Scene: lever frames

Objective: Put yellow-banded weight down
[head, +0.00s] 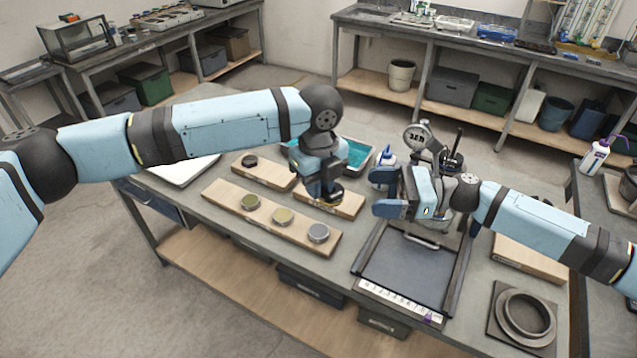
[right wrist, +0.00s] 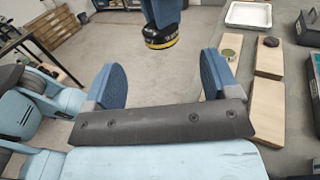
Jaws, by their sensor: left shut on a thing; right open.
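The yellow-banded weight (head: 329,199) is a dark disc with a yellow stripe, mostly covered by my left gripper (head: 325,194). That gripper points down and is shut on it.
A long board (head: 222,195) holds three discs in front. Another short board (head: 270,178) carries a dark disc (head: 249,161). A teal-lined tray (head: 356,152), blue-capped bottle (head: 386,160) and dial gauge (head: 417,137) stand behind. A dark framed plate (head: 410,262) lies front right.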

